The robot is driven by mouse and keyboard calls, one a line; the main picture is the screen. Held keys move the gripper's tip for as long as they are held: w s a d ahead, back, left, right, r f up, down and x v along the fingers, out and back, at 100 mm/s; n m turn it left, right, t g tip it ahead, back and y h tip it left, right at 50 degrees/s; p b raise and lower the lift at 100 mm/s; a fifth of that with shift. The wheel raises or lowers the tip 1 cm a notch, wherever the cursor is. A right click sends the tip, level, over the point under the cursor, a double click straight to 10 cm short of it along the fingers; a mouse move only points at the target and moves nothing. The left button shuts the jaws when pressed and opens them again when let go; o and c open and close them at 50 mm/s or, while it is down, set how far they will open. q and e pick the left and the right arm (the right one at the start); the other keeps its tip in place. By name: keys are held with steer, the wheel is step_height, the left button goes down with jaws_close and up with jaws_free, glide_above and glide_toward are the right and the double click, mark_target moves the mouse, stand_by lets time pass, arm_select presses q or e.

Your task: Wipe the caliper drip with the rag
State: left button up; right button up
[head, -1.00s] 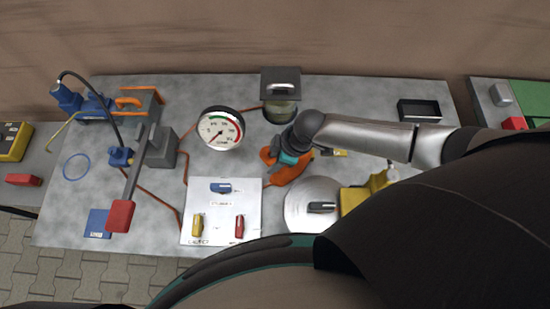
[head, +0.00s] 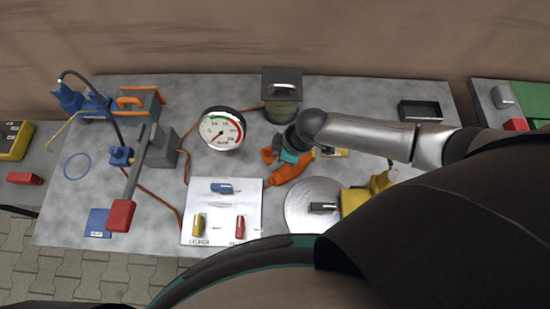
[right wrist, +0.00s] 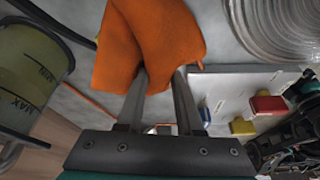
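The orange rag (head: 290,172) is a bunched cloth under my right gripper (head: 289,155), over the middle of the bench. In the right wrist view the rag (right wrist: 145,38) fills the space between and beyond the two fingertips of the right gripper (right wrist: 160,80); the fingers look closed on it. The yellow caliper (head: 356,201) sits at the right edge of the round brake disc (head: 297,208), to the right of the rag. I cannot make out the drip; my arm covers part of that area. My left gripper is not in view.
A dial gauge (head: 222,130) and a lidded fluid container (head: 282,105) stand behind. A white panel (head: 222,235) with coloured handles lies left of the disc. A black tray (head: 420,110) is at the back right. A red-ended lever (head: 121,214) stands left.

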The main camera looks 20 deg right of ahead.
steer(key=shift+s+d+f, duration=0.1)
steer(key=shift+d+f, duration=0.05)
steer(key=shift+d, duration=0.05)
steer(key=c, duration=0.4)
steer(key=shift+a, duration=0.15)
jaws_close()
